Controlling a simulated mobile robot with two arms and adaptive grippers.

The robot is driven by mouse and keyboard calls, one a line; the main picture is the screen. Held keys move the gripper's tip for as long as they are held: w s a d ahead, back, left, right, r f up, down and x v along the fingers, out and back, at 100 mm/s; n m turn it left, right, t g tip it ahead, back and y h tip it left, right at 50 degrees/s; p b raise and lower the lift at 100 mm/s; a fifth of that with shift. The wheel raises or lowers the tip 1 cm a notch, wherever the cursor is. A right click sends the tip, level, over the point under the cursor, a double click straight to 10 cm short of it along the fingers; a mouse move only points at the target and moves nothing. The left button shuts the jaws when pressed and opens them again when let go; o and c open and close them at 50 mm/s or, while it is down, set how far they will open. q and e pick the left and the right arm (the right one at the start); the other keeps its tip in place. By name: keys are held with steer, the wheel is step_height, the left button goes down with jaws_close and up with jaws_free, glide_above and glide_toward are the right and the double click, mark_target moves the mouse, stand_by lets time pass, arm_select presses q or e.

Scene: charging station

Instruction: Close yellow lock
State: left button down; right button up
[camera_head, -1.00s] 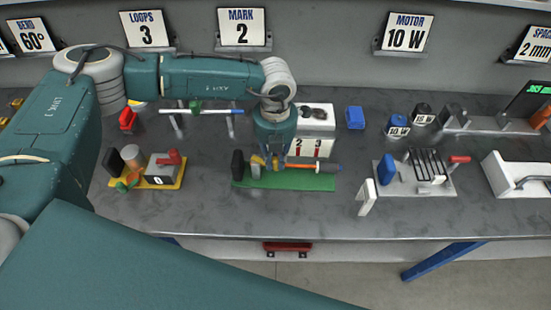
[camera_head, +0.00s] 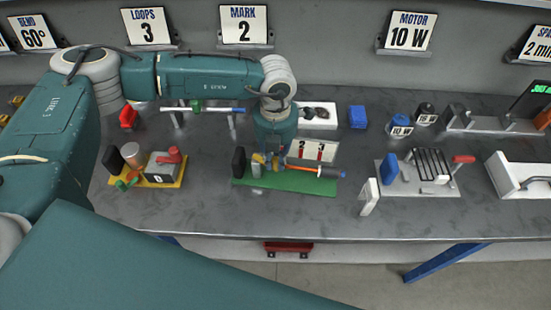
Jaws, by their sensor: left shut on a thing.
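A green fixture (camera_head: 290,188) lies on the bench near the middle, with a black upright block (camera_head: 238,161) at its left end. The small yellow lock (camera_head: 258,158) is on it, largely hidden by my left gripper. My left gripper (camera_head: 272,160) points down over the fixture and is shut on the yellow lock. The fingertips are small and the exact grip is hard to see. An orange rod with a dark, blue-tipped end (camera_head: 328,171) extends right from the gripper above the green base. My right gripper is out of view.
A white card with 2 and 3 (camera_head: 312,150) stands behind the fixture. A yellow-based fixture (camera_head: 170,183) is to the left. A grey fixture with a black wire rack (camera_head: 405,192) is to the right. Bare bench (camera_head: 270,215) lies in front.

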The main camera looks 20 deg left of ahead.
mark_target(275, 159)
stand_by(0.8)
arm_select(q)
steer(key=c, duration=1.6)
jaws_free()
step_height(275, 159, up, 12)
steer(key=shift+r, duration=0.1)
